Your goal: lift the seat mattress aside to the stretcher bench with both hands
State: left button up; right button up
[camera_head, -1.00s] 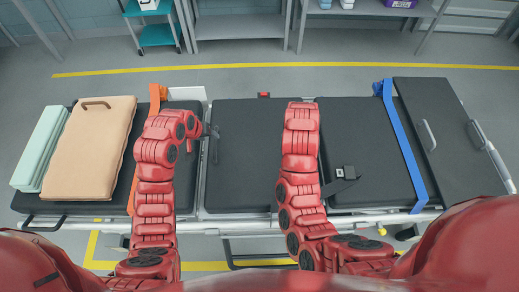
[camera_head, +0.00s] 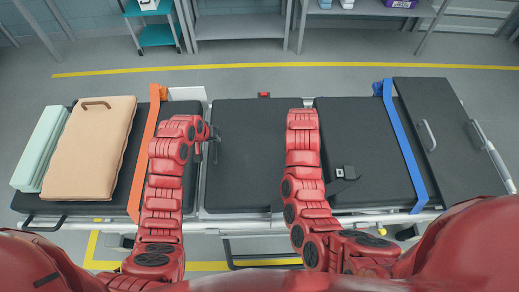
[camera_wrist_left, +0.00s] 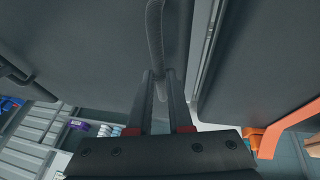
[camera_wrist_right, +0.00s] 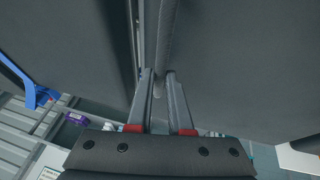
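The dark grey seat mattress (camera_head: 250,150) lies flat in the middle of the long stretcher-like bench. My left gripper (camera_head: 214,150) is at its left edge. In the left wrist view its fingers (camera_wrist_left: 159,85) stand close on both sides of a ribbed grey grip (camera_wrist_left: 155,35) at the mattress edge. My right gripper is hidden behind its own arm at the mattress's right edge. In the right wrist view its fingers (camera_wrist_right: 158,85) close on a similar grey grip (camera_wrist_right: 165,40). Whether the mattress is off its support is hard to tell.
A tan cushion (camera_head: 92,150) and a pale green pad (camera_head: 42,148) lie on the left section beside an orange strap (camera_head: 147,140). The right section (camera_head: 365,130) has a blue strap (camera_head: 404,145) and a buckle. Shelves (camera_head: 240,25) stand at the back; the floor between is clear.

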pick_arm(q)
grip_shut()
pick_arm(e)
grip_shut()
dwell(0.4)
pick_arm(q)
jog(key=shift+r, duration=0.15)
pick_arm(e)
jog(key=shift+r, duration=0.1)
